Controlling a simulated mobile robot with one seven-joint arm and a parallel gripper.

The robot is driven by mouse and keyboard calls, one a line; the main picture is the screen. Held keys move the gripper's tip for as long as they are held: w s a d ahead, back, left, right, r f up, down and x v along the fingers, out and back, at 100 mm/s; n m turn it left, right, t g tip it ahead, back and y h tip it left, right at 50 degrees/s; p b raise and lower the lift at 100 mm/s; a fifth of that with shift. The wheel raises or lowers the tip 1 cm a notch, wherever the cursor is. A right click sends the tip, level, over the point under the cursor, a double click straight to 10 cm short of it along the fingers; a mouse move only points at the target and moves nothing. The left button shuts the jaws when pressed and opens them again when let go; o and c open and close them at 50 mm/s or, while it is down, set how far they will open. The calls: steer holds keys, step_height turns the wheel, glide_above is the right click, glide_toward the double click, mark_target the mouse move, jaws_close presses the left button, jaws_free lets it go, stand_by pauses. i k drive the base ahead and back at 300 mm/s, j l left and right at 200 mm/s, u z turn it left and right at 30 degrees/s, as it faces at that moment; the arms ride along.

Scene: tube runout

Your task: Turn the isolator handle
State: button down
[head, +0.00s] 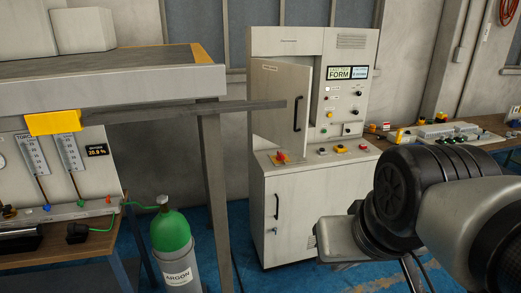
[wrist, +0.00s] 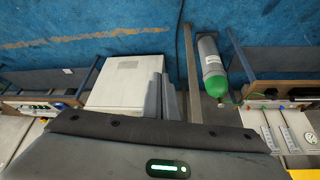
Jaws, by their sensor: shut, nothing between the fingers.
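My arm comes in from the right in the head view, in front of the cabinet's right side; my fingertips cannot be made out there. In the wrist view my gripper (wrist: 165,97) has its two grey fingers close together with nothing between them. The cabinet (wrist: 128,72) shows beyond them. The handle cannot be made out in the wrist view, and the gripper is apart from it.
The cabinet's upper door (head: 278,100) stands ajar. A green-topped argon cylinder (head: 171,232) stands left of the cabinet, beside a bench frame post (head: 213,180). A long grey bar (head: 235,107) reaches across toward the cabinet door. A bench with equipment (head: 490,125) is at the right.

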mark_target(281, 157)
steer(key=i+l+z, duration=0.35)
steer(key=i, duration=0.2)
steer(key=i+z, duration=0.4)
steer(key=i, duration=0.15)
steer(key=i+j+u, duration=0.1)
steer(key=i+u, duration=0.55)
steer(key=u, duration=0.25)
steer(key=i+l+u, duration=0.2)
steer(key=i+u, duration=0.15)
steer(key=u, duration=0.15)
steer(key=i+u, duration=0.35)
steer(key=k+l, duration=0.05)
